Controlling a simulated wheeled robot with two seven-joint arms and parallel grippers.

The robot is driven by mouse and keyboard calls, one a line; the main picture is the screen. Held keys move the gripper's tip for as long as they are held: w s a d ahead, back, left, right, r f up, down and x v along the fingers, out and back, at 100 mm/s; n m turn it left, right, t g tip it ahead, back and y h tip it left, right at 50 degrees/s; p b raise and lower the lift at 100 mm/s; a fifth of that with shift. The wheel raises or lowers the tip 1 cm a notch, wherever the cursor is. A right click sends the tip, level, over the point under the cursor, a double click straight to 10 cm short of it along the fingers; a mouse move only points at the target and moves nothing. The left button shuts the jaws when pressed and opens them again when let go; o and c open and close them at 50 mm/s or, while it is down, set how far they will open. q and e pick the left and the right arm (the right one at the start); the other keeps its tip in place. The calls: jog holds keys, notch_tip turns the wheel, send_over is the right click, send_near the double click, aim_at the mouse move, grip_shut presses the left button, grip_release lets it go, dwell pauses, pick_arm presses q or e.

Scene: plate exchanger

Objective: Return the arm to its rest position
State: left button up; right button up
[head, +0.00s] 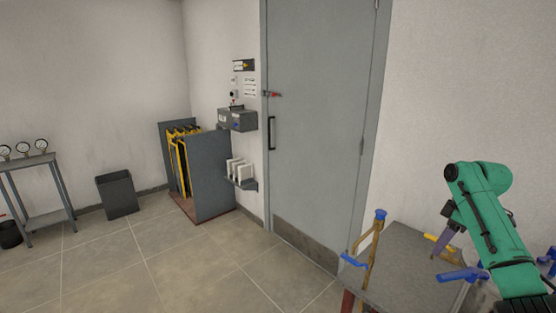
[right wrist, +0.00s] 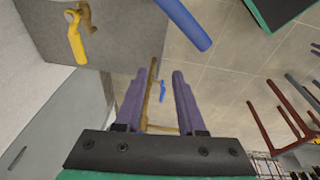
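My right arm, green, comes in from the lower right of the head view and bends down over a grey table (head: 405,272). My right gripper (head: 437,250) has purple fingers that point down near a yellow-handled part. In the right wrist view its two fingers (right wrist: 157,78) stand apart. Nothing is clearly held between them; a brown pipe (right wrist: 152,95) with a blue handle shows in the gap, seemingly farther off. My left arm and gripper are not in view.
On the table are an upright brown pipe (head: 373,252) with blue ends, a yellow handle (head: 443,246) and a blue handle (head: 463,275). A grey door (head: 320,120), a plate stack (head: 212,175), a bin (head: 118,194) and a gauge stand (head: 35,161) are farther off. Open floor lies between.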

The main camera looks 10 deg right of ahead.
jog(key=w+a+f+n+g+h, duration=0.1)
jog(key=a+f+h, duration=0.1)
jog(key=a+f, duration=0.95)
jog(key=s+a+f, duration=0.3)
jog(key=a+f, duration=0.2)
jog(key=a, duration=0.1)
jog(key=s+a+f, duration=0.4)
jog(key=a+f, duration=0.1)
jog(key=a, duration=0.2)
jog(key=s+a+m+t+y, duration=0.15)
jog(key=s+a+m, duration=0.4)
jog(key=s, duration=0.75)
notch_tip(320, 180, down, 20)
jog(key=s+f, duration=0.1)
jog(key=s, duration=0.1)
jog(key=s+d+f+g, duration=0.2)
jog(key=s+f, duration=1.3)
jog(key=s, duration=0.2)
jog(key=shift+s+d+f, duration=0.25)
jog(key=shift+s+d, duration=0.1)
